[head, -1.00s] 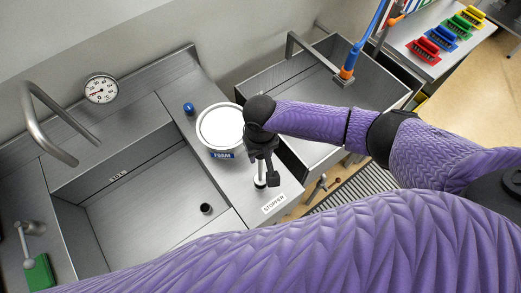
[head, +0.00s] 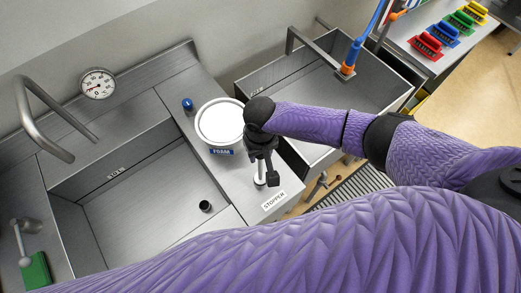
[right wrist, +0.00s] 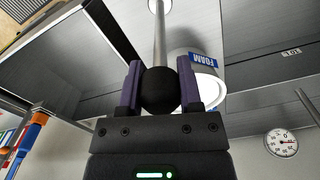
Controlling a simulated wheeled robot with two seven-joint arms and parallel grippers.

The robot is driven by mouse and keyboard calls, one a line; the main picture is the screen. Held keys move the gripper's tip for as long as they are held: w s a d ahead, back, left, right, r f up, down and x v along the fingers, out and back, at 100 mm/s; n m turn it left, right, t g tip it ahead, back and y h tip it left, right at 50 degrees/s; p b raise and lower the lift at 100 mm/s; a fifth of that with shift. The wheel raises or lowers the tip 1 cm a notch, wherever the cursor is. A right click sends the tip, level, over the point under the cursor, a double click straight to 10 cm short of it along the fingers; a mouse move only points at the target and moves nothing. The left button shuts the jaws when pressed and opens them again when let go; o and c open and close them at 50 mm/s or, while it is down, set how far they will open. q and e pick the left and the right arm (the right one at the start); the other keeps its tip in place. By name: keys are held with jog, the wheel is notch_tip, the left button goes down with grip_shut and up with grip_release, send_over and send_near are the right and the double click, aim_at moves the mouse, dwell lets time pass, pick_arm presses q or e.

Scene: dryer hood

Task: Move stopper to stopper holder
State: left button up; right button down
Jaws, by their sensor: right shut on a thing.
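My right gripper (head: 264,170) is over the steel counter beside the white foam tub. In the right wrist view its two fingers (right wrist: 160,75) are shut on the black ball knob of the stopper (right wrist: 160,92). The stopper's thin metal rod runs away from the knob towards a pale end at the top edge of that view. In the head view a short pale part of the stopper (head: 260,167) shows below the gripper. A white STOPPER label (head: 273,200) lies on the counter close by. The holder itself is not clearly visible near the gripper. My left gripper is out of view.
The white foam tub (head: 220,122) stands close left of my right gripper, with a small blue-topped item (head: 187,104) behind it. A steel sink (head: 150,205) with a dark drain (head: 205,206) lies left. A second basin (head: 340,95) lies right. A purple arm link blocks the foreground.

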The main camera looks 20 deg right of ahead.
jog(key=shift+f, duration=0.25)
jog(key=shift+c, duration=1)
grip_release()
notch_tip(320, 180, up, 10)
jog(key=shift+p, duration=0.6)
